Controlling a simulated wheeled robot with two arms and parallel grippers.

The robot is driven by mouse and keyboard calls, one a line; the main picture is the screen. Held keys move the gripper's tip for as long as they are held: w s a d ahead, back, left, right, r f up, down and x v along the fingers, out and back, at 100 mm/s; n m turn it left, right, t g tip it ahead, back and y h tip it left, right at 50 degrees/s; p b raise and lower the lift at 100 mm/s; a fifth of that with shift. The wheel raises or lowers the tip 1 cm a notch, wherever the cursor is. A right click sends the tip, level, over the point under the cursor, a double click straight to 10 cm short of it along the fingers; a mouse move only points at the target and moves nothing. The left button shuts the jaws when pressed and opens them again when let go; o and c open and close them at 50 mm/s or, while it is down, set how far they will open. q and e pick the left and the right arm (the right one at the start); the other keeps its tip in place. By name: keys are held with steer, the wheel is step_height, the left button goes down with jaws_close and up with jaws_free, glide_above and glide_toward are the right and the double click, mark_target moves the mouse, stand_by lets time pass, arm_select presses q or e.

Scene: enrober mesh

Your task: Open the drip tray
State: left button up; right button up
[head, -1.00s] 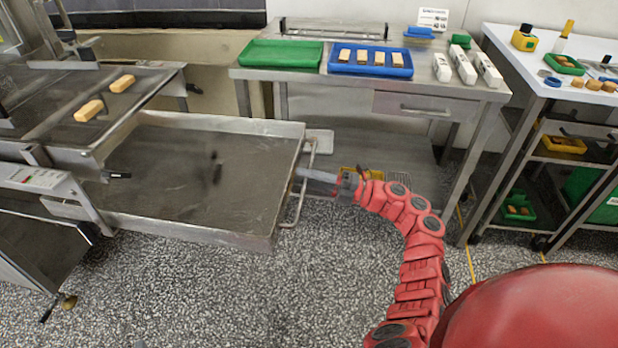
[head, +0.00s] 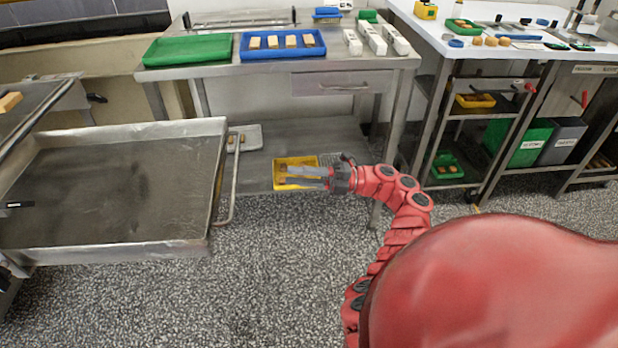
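The drip tray (head: 120,240) is a wide, shallow metal tray at the left of the head view. It sticks out from under the machine, so its flat, stained inside shows. Its bar handle (head: 233,182) is on the right end. My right gripper (head: 290,177) is to the right of the handle, clear of it by a gap. Its two fingers are apart, point left and hold nothing. My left gripper is not in view.
A steel table (head: 215,70) with a green tray (head: 188,50) and a blue tray (head: 283,44) stands behind. A yellow tray (head: 284,162) sits on its lower shelf, behind my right gripper. Speckled floor (head: 270,270) is free in front.

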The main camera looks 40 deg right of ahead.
steer(key=shift+b+v, duration=0.9)
steer(key=shift+v, duration=0.4)
